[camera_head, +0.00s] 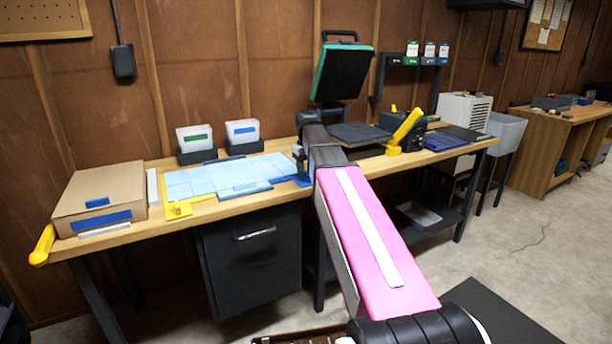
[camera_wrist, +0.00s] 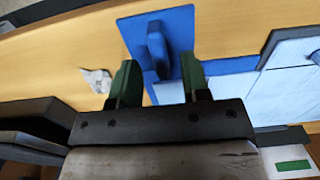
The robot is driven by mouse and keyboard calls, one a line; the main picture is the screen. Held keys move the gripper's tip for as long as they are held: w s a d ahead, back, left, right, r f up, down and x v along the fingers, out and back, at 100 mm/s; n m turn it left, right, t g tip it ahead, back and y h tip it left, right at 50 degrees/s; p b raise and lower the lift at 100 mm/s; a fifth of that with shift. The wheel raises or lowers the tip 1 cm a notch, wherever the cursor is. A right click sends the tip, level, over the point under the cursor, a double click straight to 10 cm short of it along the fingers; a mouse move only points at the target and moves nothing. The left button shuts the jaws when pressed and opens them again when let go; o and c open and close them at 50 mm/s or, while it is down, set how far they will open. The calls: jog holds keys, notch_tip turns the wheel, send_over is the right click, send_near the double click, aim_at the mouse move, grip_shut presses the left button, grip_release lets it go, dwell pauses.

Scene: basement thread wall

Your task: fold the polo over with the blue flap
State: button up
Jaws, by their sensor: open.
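The light blue polo (camera_head: 225,176) lies spread flat on the folding board on the wooden bench; its edge shows at the right of the wrist view (camera_wrist: 290,90). The blue flap (camera_wrist: 128,30) is flat beside the polo, with an upright blue handle (camera_wrist: 157,45). In the head view, a little of the blue flap (camera_head: 301,181) shows at the board's right end, partly hidden by my arm. My gripper (camera_wrist: 157,65) is open, its green fingertips apart and pointing toward the handle, one to each side of its line. Whether they reach around it cannot be told.
A yellow flap (camera_head: 178,211) is at the board's front left. A cardboard box (camera_head: 100,198) stands on the left bench end. Two bins (camera_head: 243,133) (camera_head: 194,140) stand behind the board. A raised press (camera_head: 341,73) stands behind my arm. A crumpled pale scrap (camera_wrist: 98,80) lies near the flap.

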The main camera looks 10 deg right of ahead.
jog(key=shift+f, duration=1.45)
grip_shut()
jog(key=shift+r, duration=0.15)
